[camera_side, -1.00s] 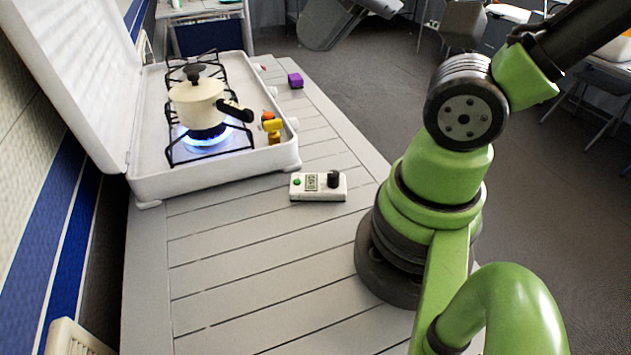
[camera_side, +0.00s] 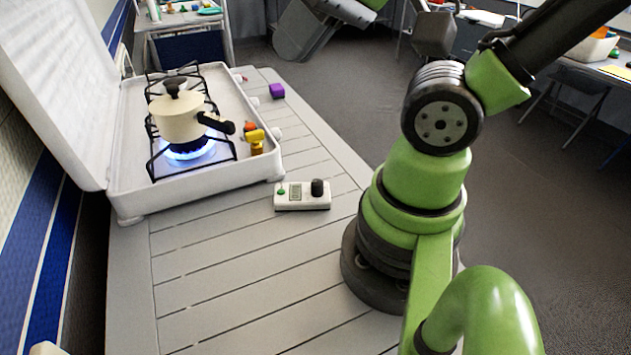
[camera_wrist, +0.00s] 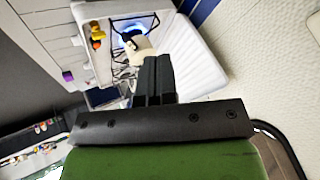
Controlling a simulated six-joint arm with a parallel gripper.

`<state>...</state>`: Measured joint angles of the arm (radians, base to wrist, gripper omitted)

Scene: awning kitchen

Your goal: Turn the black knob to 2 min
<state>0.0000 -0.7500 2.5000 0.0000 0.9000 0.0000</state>
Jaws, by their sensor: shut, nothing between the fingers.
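The white timer box (camera_side: 302,196) lies on the grey slatted table in the side view, right of the stove's front corner. Its black knob (camera_side: 317,187) stands up at the right end, beside a small display and a green button (camera_side: 281,191) at the left end. I cannot read the knob's setting. My gripper is outside the side view. In the wrist view my gripper (camera_wrist: 155,62) is shut and empty, its dark fingers pointing toward the stove. The timer box and knob cannot be made out in the wrist view.
A white stove (camera_side: 205,185) with an open lid bears a cream pot (camera_side: 177,122) over a blue flame. A yellow part (camera_side: 256,139) sits at the stove's right edge. A purple block (camera_side: 277,90) lies farther back. The table's front is clear.

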